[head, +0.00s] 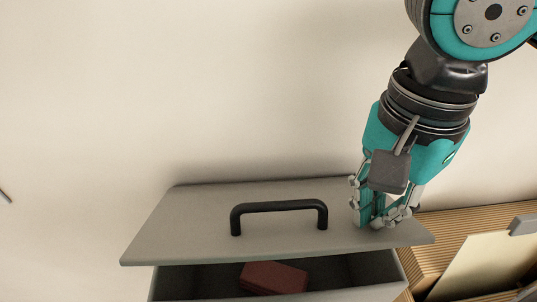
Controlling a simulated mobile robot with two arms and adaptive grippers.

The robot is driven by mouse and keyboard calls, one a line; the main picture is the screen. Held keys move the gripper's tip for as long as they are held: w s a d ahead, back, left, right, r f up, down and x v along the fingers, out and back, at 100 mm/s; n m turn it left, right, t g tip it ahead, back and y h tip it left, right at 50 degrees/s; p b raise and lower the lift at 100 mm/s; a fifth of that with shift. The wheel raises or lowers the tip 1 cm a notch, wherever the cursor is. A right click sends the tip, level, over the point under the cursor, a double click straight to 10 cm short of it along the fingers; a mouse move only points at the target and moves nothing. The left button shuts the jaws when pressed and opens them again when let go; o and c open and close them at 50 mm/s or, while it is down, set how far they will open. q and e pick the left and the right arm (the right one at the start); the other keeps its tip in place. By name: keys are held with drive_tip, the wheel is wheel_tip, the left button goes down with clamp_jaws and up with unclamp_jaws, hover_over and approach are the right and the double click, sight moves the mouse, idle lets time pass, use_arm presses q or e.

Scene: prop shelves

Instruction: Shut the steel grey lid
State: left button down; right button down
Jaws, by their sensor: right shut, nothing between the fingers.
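The steel grey lid (185,225) with a black bar handle (280,206) is partly open. Its front edge stands above the grey box (365,293), leaving a dark gap. Inside the box lies a dark red block (273,277). My right gripper (369,222) is shut and empty, pointing down at the right part of the lid, to the right of the handle. Its fingertips overlap the lid's surface in the picture; I cannot tell whether they touch it. My left gripper is not in view.
A ribbed tan box or rack (428,237) stands right of the grey box, with a pale panel (487,264) and grey clip-like part (523,225) on it. A plain pale wall (180,90) is behind. The space left of the lid is clear, except a small grey tip at the left edge.

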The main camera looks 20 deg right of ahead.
sight(382, 236)
drive_tip(key=shift+s+a+f+b, duration=0.15)
drive_tip(key=shift+s+f+b, duration=0.4)
drive_tip(key=shift+f, duration=0.25)
drive_tip(key=shift+s+a+f+b, duration=0.1)
drive_tip(key=shift+s+f+b, duration=0.25)
drive_tip(key=shift+f+b, duration=0.4)
drive_tip(key=shift+s+a+f+b, duration=0.1)
drive_tip(key=shift+s+f+b, duration=0.2)
drive_tip(key=shift+f+b, duration=0.35)
drive_tip(key=shift+s+r+p, duration=0.15)
drive_tip(key=shift+r+p, duration=0.9)
drive_tip(key=shift+r, duration=0.5)
drive_tip(key=shift+s+r+p, duration=0.15)
drive_tip(key=shift+r+p, duration=0.85)
drive_tip(key=shift+r, duration=0.5)
